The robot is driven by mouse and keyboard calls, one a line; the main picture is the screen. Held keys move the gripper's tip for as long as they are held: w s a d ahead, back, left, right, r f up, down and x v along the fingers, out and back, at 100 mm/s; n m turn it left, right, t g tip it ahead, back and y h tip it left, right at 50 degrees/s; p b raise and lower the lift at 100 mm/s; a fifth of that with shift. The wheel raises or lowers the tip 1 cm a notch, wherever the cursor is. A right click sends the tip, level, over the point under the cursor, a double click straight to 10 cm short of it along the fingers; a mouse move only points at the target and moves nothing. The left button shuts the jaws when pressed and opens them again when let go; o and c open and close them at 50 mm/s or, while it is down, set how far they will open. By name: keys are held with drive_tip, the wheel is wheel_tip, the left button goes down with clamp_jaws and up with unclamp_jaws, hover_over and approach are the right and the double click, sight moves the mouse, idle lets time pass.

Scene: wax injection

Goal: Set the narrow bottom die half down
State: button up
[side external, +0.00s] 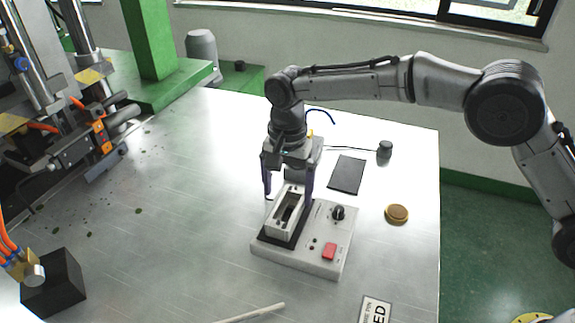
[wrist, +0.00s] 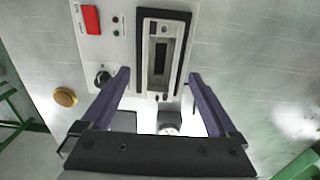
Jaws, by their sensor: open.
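The narrow bottom die half appears to be the light grey, slotted block (side external: 281,230) lying on the black pad (side external: 264,240) of a small grey control unit (side external: 334,255). It also shows in the wrist view as a long pale frame around a dark slot (wrist: 146,55). My gripper (side external: 288,200) is above the block's rear part, pointing down. Its two purple fingers stand apart at either side of the block. In the wrist view the open gripper (wrist: 158,73) shows a gap between each finger and the block. Whether the block sits fully flat is hard to tell.
The unit carries a red switch (side external: 329,250) and a black knob (side external: 338,212). A dark flat pad (side external: 346,175), a brass disc (side external: 397,214) and a small black cylinder (side external: 384,149) lie behind and right. A black block (side external: 53,284) stands front left. The table's left middle is mostly clear.

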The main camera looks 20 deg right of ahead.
wheel_tip(320, 180, up, 8)
drive_tip(key=shift+f, duration=0.2)
drive_tip(key=s+d+r+n+t, duration=0.1)
drive_tip(key=s+d+r+n, duration=0.1)
drive_tip(key=s+d+r, duration=0.55)
drive_tip(key=s+d+r+n+t, duration=0.2)
drive_tip(key=s+d+r, duration=0.15)
drive_tip(key=d, duration=0.75)
drive_tip(key=s+d+f+n+t, duration=0.1)
drive_tip(key=s+d+f, duration=0.1)
drive_tip(key=s, duration=0.4)
drive_tip(key=s+d+f+n, duration=0.2)
drive_tip(key=s+d+f, duration=0.1)
drive_tip(key=s, duration=0.4)
drive_tip(key=s+d+f+n+t, duration=0.1)
drive_tip(key=s+d+f+n, duration=0.1)
drive_tip(key=s+d, duration=0.3)
drive_tip(key=shift+s+f+t, duration=0.3)
drive_tip(key=shift+s+f, duration=0.15)
drive_tip(key=shift+s, duration=0.65)
